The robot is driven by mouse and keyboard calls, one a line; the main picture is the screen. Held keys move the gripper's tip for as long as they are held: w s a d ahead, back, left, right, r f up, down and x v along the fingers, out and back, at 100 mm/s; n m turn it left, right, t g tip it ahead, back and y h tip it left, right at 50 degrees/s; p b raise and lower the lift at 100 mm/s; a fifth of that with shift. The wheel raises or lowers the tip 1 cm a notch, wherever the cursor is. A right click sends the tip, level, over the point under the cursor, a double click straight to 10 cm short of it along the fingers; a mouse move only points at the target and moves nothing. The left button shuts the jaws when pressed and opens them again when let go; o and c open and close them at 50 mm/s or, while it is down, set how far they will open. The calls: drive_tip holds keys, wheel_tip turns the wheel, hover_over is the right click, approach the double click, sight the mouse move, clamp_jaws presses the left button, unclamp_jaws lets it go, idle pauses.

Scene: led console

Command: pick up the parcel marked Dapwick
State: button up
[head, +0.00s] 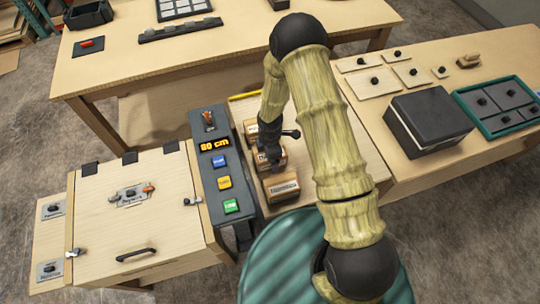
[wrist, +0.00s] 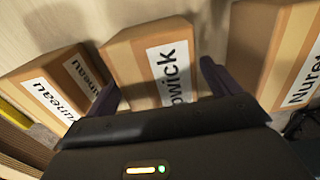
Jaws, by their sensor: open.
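Three brown parcels stand in a row on the bench. In the wrist view the middle parcel (wrist: 122,62) has a white label ending in "wick"; the label's start is hidden by my gripper. My gripper (wrist: 160,88) is open, with one dark finger at each side of this parcel's near part. I cannot tell whether the fingers touch it. In the head view my gripper (head: 267,153) points down at the middle parcel (head: 279,160), which it partly covers.
A parcel ending in "uneau" (wrist: 72,67) stands close on the left in the wrist view. A parcel starting "Nure" (wrist: 265,45) stands on the right. In the head view, a console (head: 213,177) reading "80 cm" is left of the row and a black-topped box (head: 430,115) is right.

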idle(0.3)
drive_tip(key=c, duration=1.4)
drive_tip(key=shift+o, duration=0.2)
wheel_tip(320, 180, up, 10)
drive_tip(key=shift+r+b, duration=0.1)
drive_tip(key=shift+b, duration=0.7)
